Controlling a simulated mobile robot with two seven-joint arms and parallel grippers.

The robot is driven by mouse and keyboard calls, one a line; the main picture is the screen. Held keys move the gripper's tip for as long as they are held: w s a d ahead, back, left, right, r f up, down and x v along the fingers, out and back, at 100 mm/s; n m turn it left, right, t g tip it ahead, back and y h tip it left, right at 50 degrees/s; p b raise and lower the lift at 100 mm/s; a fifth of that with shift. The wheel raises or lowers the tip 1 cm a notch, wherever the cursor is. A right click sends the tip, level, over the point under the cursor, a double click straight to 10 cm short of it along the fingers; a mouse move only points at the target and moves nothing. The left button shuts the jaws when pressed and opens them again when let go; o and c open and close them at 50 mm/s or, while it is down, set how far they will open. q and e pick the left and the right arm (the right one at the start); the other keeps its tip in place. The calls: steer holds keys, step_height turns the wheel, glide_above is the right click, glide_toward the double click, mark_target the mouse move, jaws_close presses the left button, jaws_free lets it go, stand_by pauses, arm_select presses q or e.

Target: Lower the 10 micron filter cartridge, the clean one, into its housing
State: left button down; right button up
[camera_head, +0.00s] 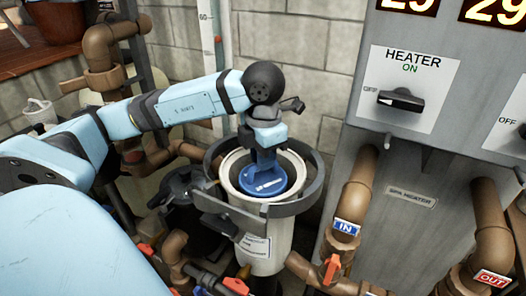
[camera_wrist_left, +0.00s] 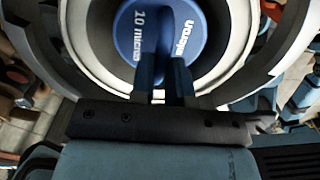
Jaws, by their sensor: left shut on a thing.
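The filter cartridge shows only as its round blue end cap (camera_head: 268,183), printed "10 micron" in the left wrist view (camera_wrist_left: 138,38). The cap sits inside the round mouth of the white housing (camera_head: 262,225), with a dark gap around it; the housing's pale rim also circles it in the wrist view (camera_wrist_left: 82,45). The cartridge's body below the cap is hidden in the housing. My left gripper (camera_head: 266,163) points down into the mouth, its two fingers (camera_wrist_left: 172,78) shut on the cap's raised grip. My right gripper is out of view.
A dark ring bracket (camera_head: 306,205) surrounds the housing's top. The grey spa heater cabinet (camera_head: 420,190) stands close at the right, with brown pipes (camera_head: 352,205) below. A dark lidded fitting (camera_head: 185,187) is close on the left. A block wall (camera_head: 300,55) is behind.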

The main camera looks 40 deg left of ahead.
arm_select(q)
steer(key=shift+f+b, duration=0.8)
steer(key=shift+f, duration=0.1)
steer(key=shift+f+b, duration=0.5)
steer(key=shift+b, duration=0.05)
stand_by(0.5)
steer(key=c, duration=1)
jaws_free()
steer(key=shift+c, duration=0.2)
steer(key=shift+o, duration=0.2)
